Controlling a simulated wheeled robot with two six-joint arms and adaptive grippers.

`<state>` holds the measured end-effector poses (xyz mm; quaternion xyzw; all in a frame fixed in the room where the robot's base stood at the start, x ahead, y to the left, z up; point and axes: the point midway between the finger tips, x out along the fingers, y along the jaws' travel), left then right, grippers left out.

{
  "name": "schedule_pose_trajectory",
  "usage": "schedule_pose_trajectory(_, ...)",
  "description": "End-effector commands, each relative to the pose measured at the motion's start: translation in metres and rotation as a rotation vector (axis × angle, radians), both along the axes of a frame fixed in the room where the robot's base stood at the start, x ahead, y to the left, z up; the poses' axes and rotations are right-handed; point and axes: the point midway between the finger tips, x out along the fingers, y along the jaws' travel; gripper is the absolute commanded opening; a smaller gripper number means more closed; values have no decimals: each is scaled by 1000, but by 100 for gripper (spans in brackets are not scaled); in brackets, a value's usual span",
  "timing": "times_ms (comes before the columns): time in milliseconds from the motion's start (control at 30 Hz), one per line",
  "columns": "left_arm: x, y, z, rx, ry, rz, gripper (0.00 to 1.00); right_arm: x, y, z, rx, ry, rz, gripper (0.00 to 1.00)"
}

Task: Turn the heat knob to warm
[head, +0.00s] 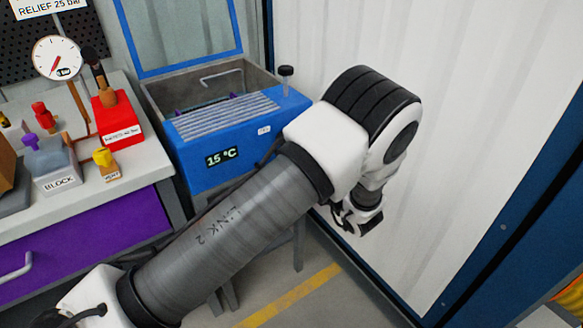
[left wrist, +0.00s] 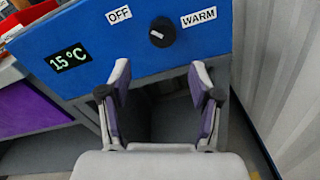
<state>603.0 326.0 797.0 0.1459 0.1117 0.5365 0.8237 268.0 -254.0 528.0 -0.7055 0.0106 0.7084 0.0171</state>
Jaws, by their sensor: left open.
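The blue bath unit (head: 240,130) has a display (head: 222,156) reading 15 °C, which also shows in the left wrist view (left wrist: 71,56). The black heat knob (left wrist: 162,32) is on its blue front panel, between the OFF label (left wrist: 119,15) and the WARM label (left wrist: 198,17). A small white mark on the knob faces left, toward the OFF side. My left gripper (left wrist: 160,92) is open and empty, with its fingers below the knob and apart from it. In the head view my left gripper (head: 352,218) hangs right of the unit, and my arm hides the knob.
A bench with a purple drawer (head: 85,245) stands left of the unit, bearing a red block (head: 118,122), a BLOCK-labelled part (head: 55,170) and a gauge (head: 57,58). A white corrugated wall (head: 450,110) is close on the right. The floor has a yellow line (head: 290,296).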

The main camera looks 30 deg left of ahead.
Motion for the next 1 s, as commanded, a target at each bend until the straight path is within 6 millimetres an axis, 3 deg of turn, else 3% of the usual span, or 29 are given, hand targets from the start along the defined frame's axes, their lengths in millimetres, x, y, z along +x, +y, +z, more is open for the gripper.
schedule_pose_trajectory(33,5,-8,-4,-6,-65,9,63,0,0,-19,0,-1,0,40)
schedule_pose_trajectory(167,9,-9,10,-14,-116,22,63,1,0,-17,0,-2,0,40)
schedule_pose_trajectory(533,33,50,10,-17,-109,24,63,1,0,-13,0,-2,0,40)
schedule_pose_trajectory(867,37,60,10,-15,-106,21,63,1,0,-13,0,-2,0,40)
schedule_pose_trajectory(1000,37,59,10,-15,-105,21,17,1,0,-13,0,-2,0,40)
